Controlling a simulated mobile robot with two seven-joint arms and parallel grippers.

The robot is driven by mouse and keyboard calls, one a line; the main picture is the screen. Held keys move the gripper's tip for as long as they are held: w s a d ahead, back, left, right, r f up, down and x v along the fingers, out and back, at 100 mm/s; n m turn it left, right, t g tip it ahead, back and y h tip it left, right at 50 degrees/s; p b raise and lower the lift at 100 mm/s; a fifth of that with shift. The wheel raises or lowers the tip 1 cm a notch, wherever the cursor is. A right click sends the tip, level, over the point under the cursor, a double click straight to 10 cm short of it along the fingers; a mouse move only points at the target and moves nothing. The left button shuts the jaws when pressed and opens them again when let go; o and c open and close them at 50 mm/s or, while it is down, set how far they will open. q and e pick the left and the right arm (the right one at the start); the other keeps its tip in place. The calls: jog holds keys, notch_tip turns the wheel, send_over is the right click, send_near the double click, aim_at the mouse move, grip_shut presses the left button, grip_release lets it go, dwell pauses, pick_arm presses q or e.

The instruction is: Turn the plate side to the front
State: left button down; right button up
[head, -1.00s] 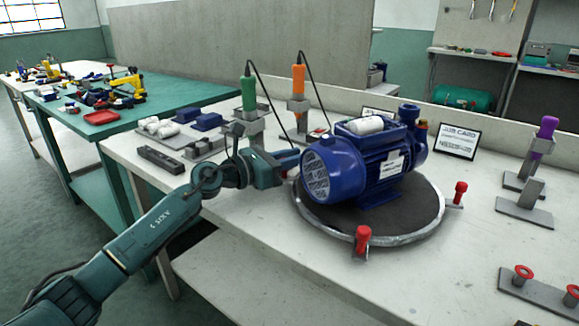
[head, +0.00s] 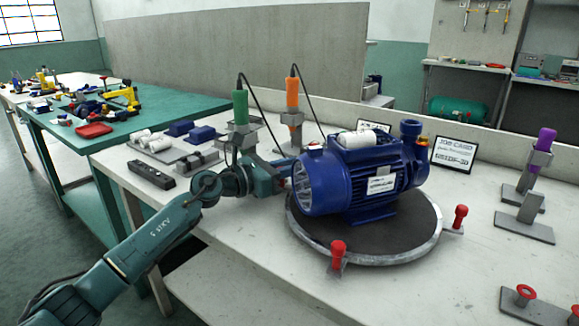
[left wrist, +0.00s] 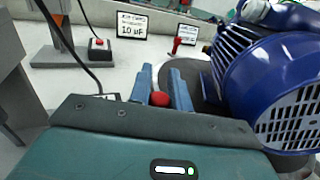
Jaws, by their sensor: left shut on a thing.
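The blue pump (head: 350,190) lies on a round dark turntable (head: 400,235) with a grey metal rim. Its grilled fan end points left, and its upright port is at the right. A white plate (head: 382,184) shows on the side toward me. Red knobs stand on the rim at the front (head: 338,250) and right (head: 460,216). My left gripper (head: 285,172) is at the turntable's left, beside the fan end. In the left wrist view its fingers are shut on another red knob (left wrist: 160,99), with the pump (left wrist: 275,85) close on the right. My right gripper is not in view.
Green (head: 240,108) and orange (head: 292,93) drivers hang in stands behind my left gripper. A job card (head: 452,155) stands at the back. A purple-handled tool (head: 545,140) is at the right.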

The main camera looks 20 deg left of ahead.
pick_arm(q)
jog(key=shift+s+d+f, duration=0.1)
jog(key=shift+s+d, duration=0.1)
jog(key=shift+d, duration=0.3)
jog(key=c, duration=1.5)
grip_release()
jog(key=shift+d, duration=0.1)
jog(key=shift+o, duration=1)
jog(key=shift+w+a, duration=0.1)
jog(key=shift+a, duration=0.1)
jog(key=shift+a, duration=0.25)
jog(key=v, duration=1.1)
jog(key=shift+s, duration=0.2)
jog(key=shift+v, duration=0.75)
jog(key=shift+c, duration=0.2)
